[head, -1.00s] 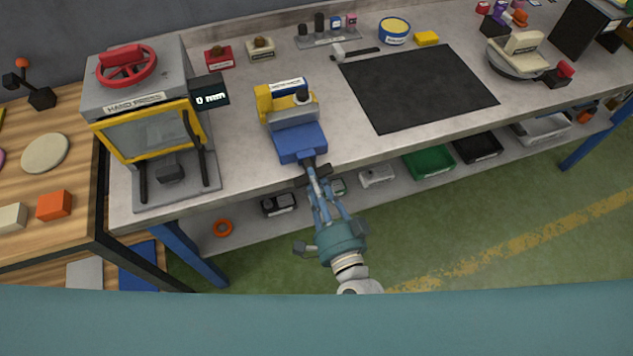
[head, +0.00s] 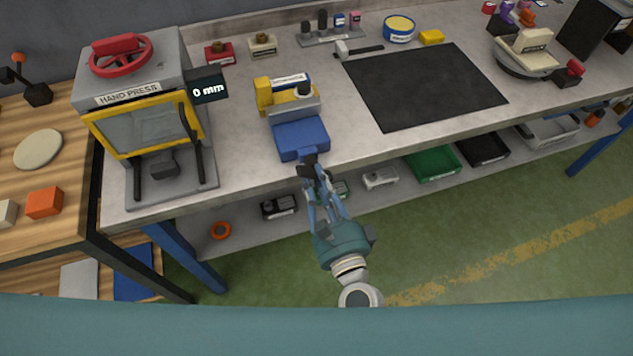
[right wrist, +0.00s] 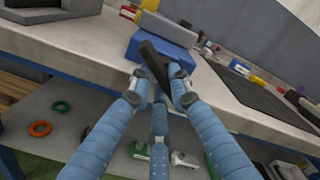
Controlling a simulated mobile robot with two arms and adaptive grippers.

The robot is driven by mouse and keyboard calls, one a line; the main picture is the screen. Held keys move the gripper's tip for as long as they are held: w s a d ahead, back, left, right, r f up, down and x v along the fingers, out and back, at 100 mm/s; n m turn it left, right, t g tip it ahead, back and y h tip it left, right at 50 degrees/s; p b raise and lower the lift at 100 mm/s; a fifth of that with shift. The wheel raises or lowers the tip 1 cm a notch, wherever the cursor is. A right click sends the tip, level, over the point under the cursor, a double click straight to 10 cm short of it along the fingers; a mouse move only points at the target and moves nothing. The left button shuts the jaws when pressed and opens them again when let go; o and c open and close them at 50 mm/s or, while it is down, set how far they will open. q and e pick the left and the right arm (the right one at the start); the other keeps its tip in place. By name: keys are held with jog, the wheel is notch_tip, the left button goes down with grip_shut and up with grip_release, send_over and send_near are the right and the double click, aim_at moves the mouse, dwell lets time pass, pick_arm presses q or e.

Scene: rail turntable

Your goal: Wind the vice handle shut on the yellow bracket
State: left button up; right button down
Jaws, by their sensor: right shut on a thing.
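The blue vice (head: 300,137) stands at the front edge of the bench, with a grey jaw part behind its blue body. The yellow bracket (head: 264,96) stands upright at the back of the vice; whether the jaw touches it I cannot tell. The dark vice handle (right wrist: 154,58) is a bar at the vice's front, tilted in the right wrist view. My right gripper (head: 311,172) is shut on the handle in front of the bench edge; in the right wrist view its fingers (right wrist: 161,82) close around the bar. My left gripper is not in view.
The hand press (head: 145,100) with a red wheel stands left of the vice; its display reads 0 mm. A black mat (head: 425,85) lies to the right, with a hammer (head: 358,50) behind it. Bins, including a green one (head: 433,163), sit on the shelf below.

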jog(key=shift+s+a+m+b, duration=0.1)
jog(key=shift+m+b, duration=1.55)
jog(key=shift+m, duration=3.15)
jog(key=c, duration=1.6)
grip_release()
jog(key=shift+r, duration=0.15)
jog(key=v, duration=1.2)
